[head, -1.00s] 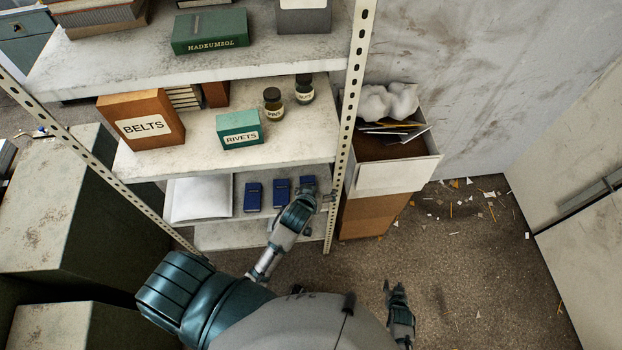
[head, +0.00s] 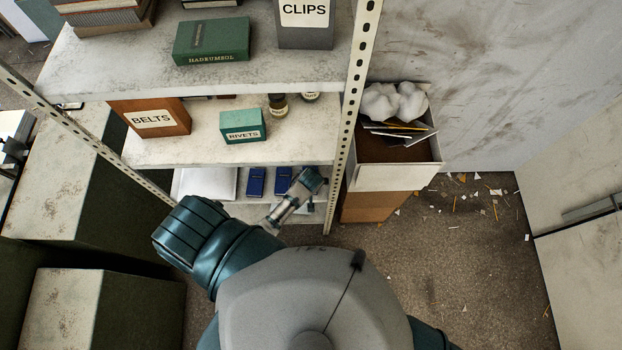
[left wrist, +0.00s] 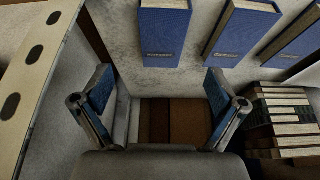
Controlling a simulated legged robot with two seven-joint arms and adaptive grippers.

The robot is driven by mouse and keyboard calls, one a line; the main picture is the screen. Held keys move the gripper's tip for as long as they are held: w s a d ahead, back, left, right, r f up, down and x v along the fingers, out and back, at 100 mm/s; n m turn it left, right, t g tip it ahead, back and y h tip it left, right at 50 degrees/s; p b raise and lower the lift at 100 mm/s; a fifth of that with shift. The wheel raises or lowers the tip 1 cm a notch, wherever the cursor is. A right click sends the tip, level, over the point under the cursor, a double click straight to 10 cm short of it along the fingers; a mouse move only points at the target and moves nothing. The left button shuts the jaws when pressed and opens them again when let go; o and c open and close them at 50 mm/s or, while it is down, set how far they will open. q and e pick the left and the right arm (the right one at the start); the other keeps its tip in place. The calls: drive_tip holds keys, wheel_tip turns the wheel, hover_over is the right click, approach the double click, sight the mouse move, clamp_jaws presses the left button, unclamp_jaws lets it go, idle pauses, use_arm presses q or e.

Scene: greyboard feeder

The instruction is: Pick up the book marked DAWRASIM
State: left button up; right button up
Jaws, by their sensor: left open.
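Blue books stand on the lower shelf. In the head view I see two of them, a left one (head: 256,182) and a right one (head: 283,180), beside my left forearm. In the left wrist view three blue books show along the top: one at left (left wrist: 165,30), one in the middle (left wrist: 240,32) and one at right (left wrist: 297,40). Their small pale titles are too blurred to read, so I cannot tell which is DAWRASIM. My left gripper (left wrist: 157,100) is open and empty, with its fingers apart, below the left book in that view. My right gripper is out of view.
A perforated shelf post (head: 350,120) stands close to my left arm; it also shows in the left wrist view (left wrist: 30,70). The shelf above holds a BELTS box (head: 152,119) and a RIVETS box (head: 242,126). A bin (head: 395,176) stands right of the shelves.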

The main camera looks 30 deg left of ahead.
use_arm(q)
drive_tip(key=x, duration=0.2)
drive_tip(key=shift+w+a+f, duration=0.1)
drive_tip(key=shift+w+f, duration=0.1)
drive_tip(key=shift+f, duration=0.1)
drive_tip(key=x, duration=0.2)
drive_tip(key=a+b+x, duration=0.1)
drive_tip(key=x, duration=0.2)
drive_tip(key=shift+f, duration=0.2)
drive_tip(key=shift+w+d+f, duration=0.15)
drive_tip(key=shift+f, duration=0.25)
drive_tip(key=shift+d+r, duration=0.15)
drive_tip(key=c, duration=1.3)
drive_tip(key=shift+c, duration=0.2)
